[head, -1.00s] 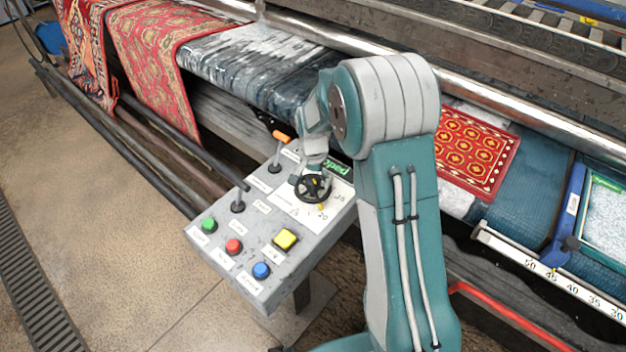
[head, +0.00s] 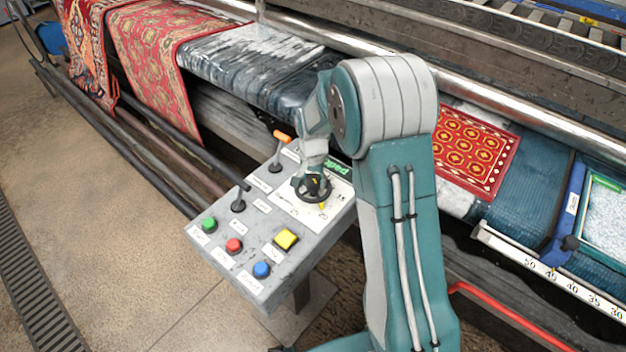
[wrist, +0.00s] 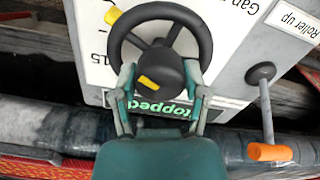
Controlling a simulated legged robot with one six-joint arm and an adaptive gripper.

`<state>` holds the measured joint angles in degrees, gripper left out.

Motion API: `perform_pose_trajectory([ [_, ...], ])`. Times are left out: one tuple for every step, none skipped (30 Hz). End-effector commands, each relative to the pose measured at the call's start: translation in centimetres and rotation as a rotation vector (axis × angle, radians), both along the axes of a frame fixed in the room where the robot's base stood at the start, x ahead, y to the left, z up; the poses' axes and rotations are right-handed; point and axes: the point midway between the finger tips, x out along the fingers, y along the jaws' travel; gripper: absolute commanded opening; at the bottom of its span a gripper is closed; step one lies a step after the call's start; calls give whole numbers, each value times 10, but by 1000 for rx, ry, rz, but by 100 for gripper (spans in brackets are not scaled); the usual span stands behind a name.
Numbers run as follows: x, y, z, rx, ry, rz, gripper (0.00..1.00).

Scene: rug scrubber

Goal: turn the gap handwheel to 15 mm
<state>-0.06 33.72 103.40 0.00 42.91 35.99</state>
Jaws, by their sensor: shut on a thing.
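The black gap handwheel (head: 306,191) sits on the grey control panel. It also shows in the wrist view (wrist: 157,68), with its spokes, a thick hub and a yellow mark on the hub. My gripper (wrist: 160,85) is shut on the handwheel, with a finger on either side at the hub. In the head view my gripper (head: 314,176) comes down on the wheel from behind and partly hides it. A small yellow pointer (head: 322,206) lies by the wheel close to the number 20. The number 15 (wrist: 100,45) is farther round the scale.
Green (head: 209,225), red (head: 234,245), blue (head: 261,270) and yellow (head: 285,239) buttons stand on the panel. An orange-tipped lever (head: 281,137) and a black lever (head: 238,204) stand nearby. Rugs and a long roller machine lie behind.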

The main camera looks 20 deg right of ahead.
Motion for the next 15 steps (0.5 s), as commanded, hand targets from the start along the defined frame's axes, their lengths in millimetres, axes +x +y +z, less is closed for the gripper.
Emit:
perform_pose_trajectory([
  [1,0,-1,0,-3,23,11],
  [1,0,-1,0,-3,39,11],
  [1,0,-1,0,-3,63,11],
  [1,0,-1,1,-3,84,11],
  [1,0,-1,1,-3,105,11],
  [1,0,-1,1,-3,136,11],
  [1,0,-1,1,-3,161,11],
  [1,0,-1,1,-3,187,11],
  [1,0,-1,1,-3,223,11],
  [1,0,-1,1,-3,251,11],
  [1,0,-1,0,-2,279,11],
  [1,0,-1,0,-2,317,11],
  [1,0,-1,0,-2,346,11],
  [1,0,-2,0,-2,375,11],
  [1,0,-2,0,-2,413,11],
])
